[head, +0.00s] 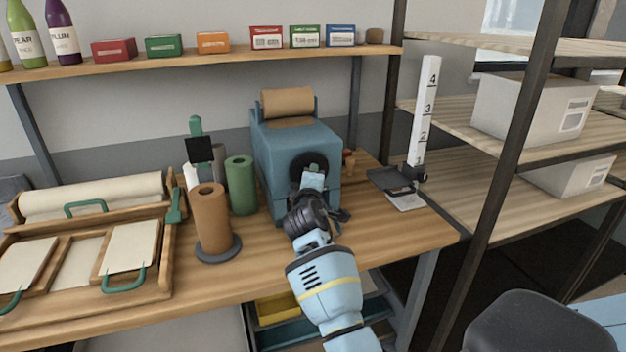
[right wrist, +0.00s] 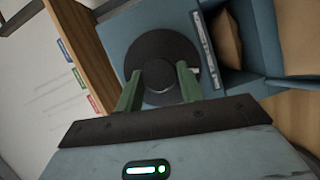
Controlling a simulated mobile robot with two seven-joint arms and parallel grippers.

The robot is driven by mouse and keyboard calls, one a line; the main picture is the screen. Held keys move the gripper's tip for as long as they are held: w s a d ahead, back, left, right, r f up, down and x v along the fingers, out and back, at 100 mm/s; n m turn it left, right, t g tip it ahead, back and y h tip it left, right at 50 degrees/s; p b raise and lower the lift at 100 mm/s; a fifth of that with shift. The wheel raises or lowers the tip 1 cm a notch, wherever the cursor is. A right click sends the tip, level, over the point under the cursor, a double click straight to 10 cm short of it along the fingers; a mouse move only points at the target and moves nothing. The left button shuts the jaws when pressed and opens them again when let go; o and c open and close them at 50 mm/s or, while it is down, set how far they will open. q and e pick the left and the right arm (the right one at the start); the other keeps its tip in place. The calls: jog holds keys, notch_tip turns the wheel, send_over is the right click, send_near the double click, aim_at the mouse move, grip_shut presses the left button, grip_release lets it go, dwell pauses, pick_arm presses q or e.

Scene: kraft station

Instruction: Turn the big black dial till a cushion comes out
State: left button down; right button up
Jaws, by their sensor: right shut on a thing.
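The big black dial (head: 322,160) is on the front of the blue machine (head: 275,150), which has a brown paper roll (head: 288,102) on top. My right gripper (head: 312,182) is at the dial, shut on it. In the right wrist view the dial (right wrist: 160,50) shows as a round disc with a raised hub, between the fingers of my right gripper (right wrist: 160,82). A brown, cushion-like piece (right wrist: 223,38) shows in an opening in the machine below the dial; how far it is out is unclear. My left gripper is not in view.
A brown roll (head: 212,222) and a green roll (head: 241,186) stand left of the machine. A white numbered column (head: 425,115) stands to its right. A wooden rack (head: 160,280) with sheets fills the table's left. Bare tabletop (head: 400,230) lies at the right front.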

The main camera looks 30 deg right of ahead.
jog(key=o, duration=1)
jog(key=v, duration=0.8)
jog(key=shift+f, duration=0.1)
